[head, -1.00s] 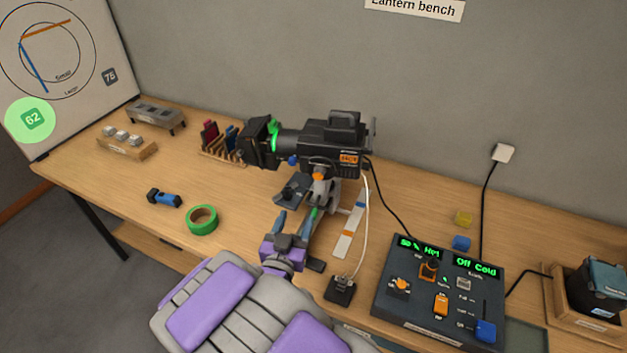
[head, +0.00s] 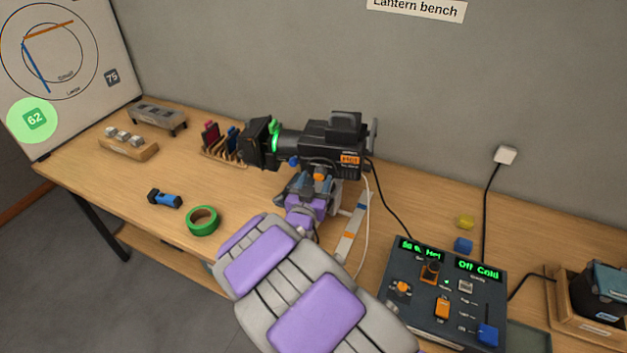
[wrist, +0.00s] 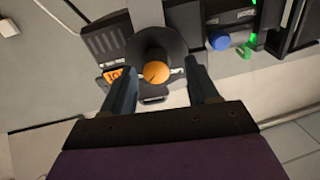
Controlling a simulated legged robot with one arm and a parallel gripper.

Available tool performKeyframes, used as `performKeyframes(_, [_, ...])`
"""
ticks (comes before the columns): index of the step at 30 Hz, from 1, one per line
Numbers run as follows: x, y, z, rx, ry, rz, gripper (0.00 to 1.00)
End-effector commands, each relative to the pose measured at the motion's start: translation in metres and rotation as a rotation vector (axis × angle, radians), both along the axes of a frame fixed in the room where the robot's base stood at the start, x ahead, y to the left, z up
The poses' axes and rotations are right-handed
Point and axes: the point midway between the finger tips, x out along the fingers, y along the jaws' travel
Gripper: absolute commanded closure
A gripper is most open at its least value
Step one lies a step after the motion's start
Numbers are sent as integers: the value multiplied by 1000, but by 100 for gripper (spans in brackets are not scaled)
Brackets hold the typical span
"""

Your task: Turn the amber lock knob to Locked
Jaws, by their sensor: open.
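The amber lock knob (head: 319,173) sits under the black lantern (head: 332,143) on its stand. In the wrist view the amber knob (wrist: 156,72) is round, with a dark line across its face and a dark round base behind it. My gripper (wrist: 160,82) is open, one blue-grey finger on each side of the knob. Gaps show between the fingers and the knob, so it is not gripped. In the head view my gripper (head: 310,180) is just below the lantern, its fingertips partly hidden. No Locked marking is readable.
A blue knob (wrist: 219,41) and a green part (wrist: 246,51) lie to the right in the wrist view. A fader console (head: 440,300) stands at the front right. Green tape (head: 203,221) and a blue torch (head: 164,198) lie on the left bench. A white cable hangs right of the stand.

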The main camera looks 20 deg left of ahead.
Motion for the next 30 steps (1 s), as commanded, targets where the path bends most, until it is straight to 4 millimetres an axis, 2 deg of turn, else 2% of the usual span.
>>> performKeyframes(4, [8, 1, 1, 1, -1, 0, 41])
performKeyframes(13, [9, 8, -1, -5, -1, 1, 41])
performKeyframes(30, [9, 4, 0, -2, -3, 0, 94])
